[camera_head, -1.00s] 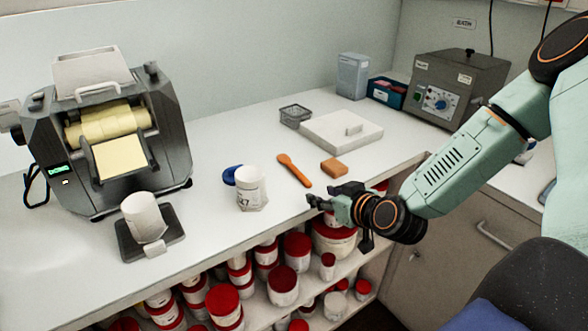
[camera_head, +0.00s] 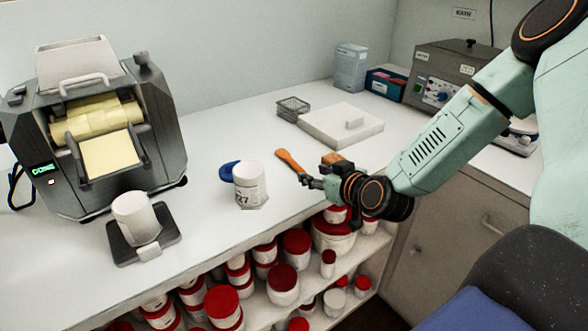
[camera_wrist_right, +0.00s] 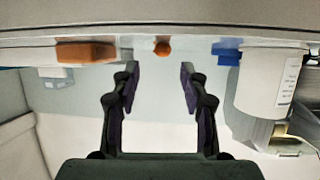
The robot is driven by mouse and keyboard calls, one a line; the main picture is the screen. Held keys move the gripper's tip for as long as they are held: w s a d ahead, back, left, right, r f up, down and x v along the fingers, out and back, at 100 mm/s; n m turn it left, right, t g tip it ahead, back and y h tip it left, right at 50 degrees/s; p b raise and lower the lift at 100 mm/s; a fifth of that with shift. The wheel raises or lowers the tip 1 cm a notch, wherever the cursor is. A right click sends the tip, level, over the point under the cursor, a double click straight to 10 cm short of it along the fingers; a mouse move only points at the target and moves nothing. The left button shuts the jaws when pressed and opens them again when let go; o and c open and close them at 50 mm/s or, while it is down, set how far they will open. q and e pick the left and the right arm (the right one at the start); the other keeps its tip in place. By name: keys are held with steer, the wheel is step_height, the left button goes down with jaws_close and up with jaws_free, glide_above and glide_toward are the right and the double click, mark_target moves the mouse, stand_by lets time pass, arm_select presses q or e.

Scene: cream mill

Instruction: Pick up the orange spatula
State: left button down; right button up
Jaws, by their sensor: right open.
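The orange spatula (camera_head: 289,160) lies on the white counter, its near part hidden behind my right gripper in the head view. In the right wrist view the spatula (camera_wrist_right: 162,48) shows end-on as a small orange shape, ahead of the gap between the fingers. My right gripper (camera_head: 308,181) is at the counter's front edge, beside the spatula's near end. In the right wrist view its fingers (camera_wrist_right: 159,75) are apart with nothing between them. My left gripper is not in view.
An orange block (camera_head: 332,158) lies right of the spatula, close to my gripper. A white jar (camera_head: 249,187) and a blue lid (camera_head: 229,170) stand to its left. A white slab (camera_head: 341,128) lies behind. Red-lidded jars (camera_head: 283,281) fill the shelf below.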

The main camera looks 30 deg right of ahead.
mark_target(301, 170)
steer(key=shift+w+f+b, duration=0.35)
steer(key=shift+w+b, duration=0.15)
steer(key=shift+w, duration=0.05)
steer(key=shift+b+x, duration=0.7)
steer(key=shift+x, duration=1.25)
steer(key=shift+a+r, duration=0.1)
steer(key=shift+r, duration=0.05)
steer(key=shift+s, duration=0.1)
steer(key=shift+c, duration=0.2)
steer(key=shift+a, duration=0.1)
steer(key=c, duration=0.5)
jaws_close()
